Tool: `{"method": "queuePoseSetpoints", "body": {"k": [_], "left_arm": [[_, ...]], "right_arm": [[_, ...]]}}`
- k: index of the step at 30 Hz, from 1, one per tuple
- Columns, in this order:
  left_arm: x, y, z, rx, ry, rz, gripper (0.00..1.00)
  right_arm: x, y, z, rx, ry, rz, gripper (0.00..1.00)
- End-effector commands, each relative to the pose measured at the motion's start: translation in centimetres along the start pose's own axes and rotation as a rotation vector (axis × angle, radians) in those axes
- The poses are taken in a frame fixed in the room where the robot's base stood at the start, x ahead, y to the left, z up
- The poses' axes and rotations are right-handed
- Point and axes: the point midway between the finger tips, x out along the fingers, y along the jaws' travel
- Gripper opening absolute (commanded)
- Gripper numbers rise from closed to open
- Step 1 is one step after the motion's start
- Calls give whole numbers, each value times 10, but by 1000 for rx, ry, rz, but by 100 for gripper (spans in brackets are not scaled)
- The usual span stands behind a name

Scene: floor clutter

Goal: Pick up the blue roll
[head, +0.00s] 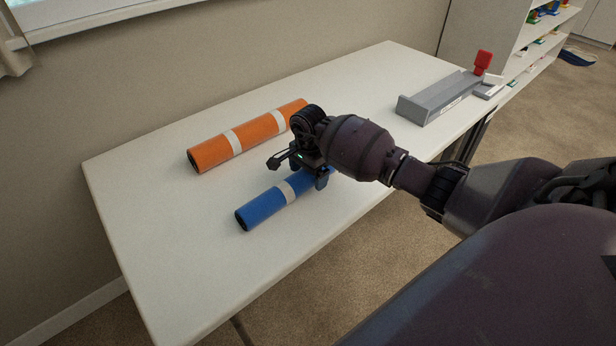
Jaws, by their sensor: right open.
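The blue roll (262,207) lies on the white table, slanting from lower left to upper right, with a pale band around it. My right gripper (296,174) is open at the roll's upper right part, with its fingers over or beside it. The gripper and wrist hide part of the roll's far end. I cannot tell whether the fingers touch it. My left gripper is not in view.
A longer orange roll (207,154) with pale bands lies behind the blue roll, close to my gripper. A grey tray-like holder (440,98) and a red object (483,60) are at the table's far right. The table (150,230) is clear at the left and front.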

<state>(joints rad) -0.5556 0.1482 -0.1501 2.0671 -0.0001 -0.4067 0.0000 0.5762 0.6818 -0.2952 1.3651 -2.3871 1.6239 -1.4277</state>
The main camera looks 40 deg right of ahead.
Motion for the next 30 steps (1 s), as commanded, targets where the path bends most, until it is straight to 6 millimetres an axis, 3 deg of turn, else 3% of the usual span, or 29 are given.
{"method": "queuePoseSetpoints", "body": {"k": [5, 17, 25, 30], "left_arm": [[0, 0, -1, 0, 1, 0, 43], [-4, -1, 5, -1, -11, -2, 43], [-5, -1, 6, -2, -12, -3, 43], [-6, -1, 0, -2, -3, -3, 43]], "right_arm": [[-1, 0, 0, 0, 0, -1, 92], [-1, 0, 0, 0, 0, -1, 34], [-4, 0, 0, 0, 0, -2, 34], [-23, -1, -1, 0, 2, -5, 34]]}}
